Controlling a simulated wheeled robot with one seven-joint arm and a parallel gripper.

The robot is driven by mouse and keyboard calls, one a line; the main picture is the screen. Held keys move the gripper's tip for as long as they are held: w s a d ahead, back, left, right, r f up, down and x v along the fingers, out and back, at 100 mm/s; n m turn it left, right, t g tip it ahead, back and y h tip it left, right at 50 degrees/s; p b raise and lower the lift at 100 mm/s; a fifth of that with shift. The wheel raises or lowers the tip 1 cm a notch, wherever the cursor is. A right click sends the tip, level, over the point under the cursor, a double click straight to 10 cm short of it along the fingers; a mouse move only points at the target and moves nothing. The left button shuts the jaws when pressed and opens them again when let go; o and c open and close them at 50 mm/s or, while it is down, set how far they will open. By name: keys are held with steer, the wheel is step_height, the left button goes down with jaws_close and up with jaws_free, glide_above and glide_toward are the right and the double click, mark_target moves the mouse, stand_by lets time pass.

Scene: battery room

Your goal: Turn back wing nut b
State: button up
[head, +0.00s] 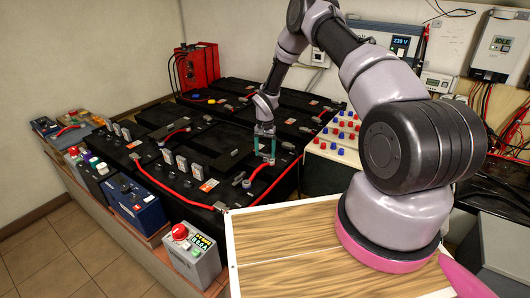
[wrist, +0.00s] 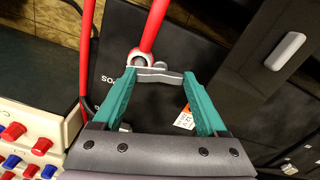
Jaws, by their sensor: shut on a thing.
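My gripper (head: 265,158) reaches down over the black batteries in the head view. In the wrist view its two teal fingers (wrist: 157,78) close on the ends of a small silver wing nut (wrist: 158,74). The wing nut lies between the fingertips, close beside the ring end of a red cable (wrist: 153,28). In the head view the nut is too small and too covered by the fingers to make out. I see no letter marking it.
Black batteries (head: 215,143) with red cables fill the bench. A white panel with red and blue knobs (head: 335,152) stands right of the gripper. A wooden-topped surface (head: 285,235) lies in front. A grey box with a red button (head: 190,250) stands front left.

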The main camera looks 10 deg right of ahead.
mark_target(266, 154)
steer(key=n, duration=0.3)
steer(key=shift+n, duration=0.4)
steer(key=n, duration=0.3)
steer(key=shift+n, duration=0.3)
steer(key=n, duration=0.3)
steer(key=shift+d+n, duration=0.1)
steer(key=shift+n, duration=2.1)
steer(key=o, duration=1.3)
step_height(266, 154, up, 11)
steer(key=shift+f, duration=0.1)
